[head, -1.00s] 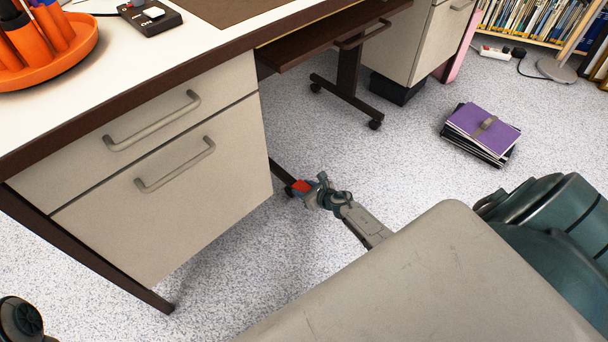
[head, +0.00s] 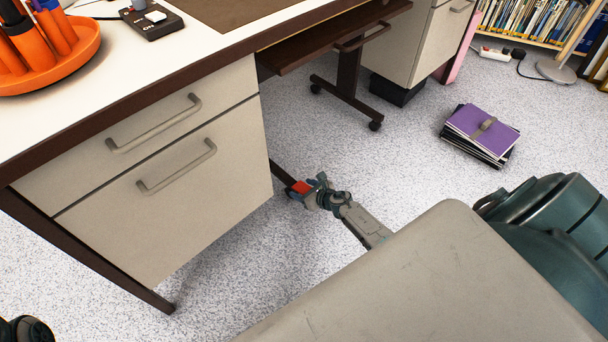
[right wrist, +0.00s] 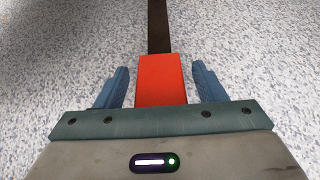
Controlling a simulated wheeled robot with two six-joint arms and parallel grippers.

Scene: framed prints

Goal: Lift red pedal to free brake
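The red pedal (head: 301,187) is low near the floor, by the right end of the white drawer unit. In the right wrist view the red pedal (right wrist: 162,80) is a block at the end of a dark bar (right wrist: 159,25). My right gripper (head: 312,190) reaches it from the right. In the right wrist view its two blue fingers (right wrist: 162,86) are open, one on each side of the pedal, with a gap on both sides. The pedal's near end is hidden by the gripper body. My left gripper is not in view.
The desk's drawer unit (head: 165,180) stands left of the pedal. A dark cart (head: 348,85) on casters is under the desk. Purple-topped folders (head: 482,130) lie on the floor (head: 420,180) at right. The floor between is clear.

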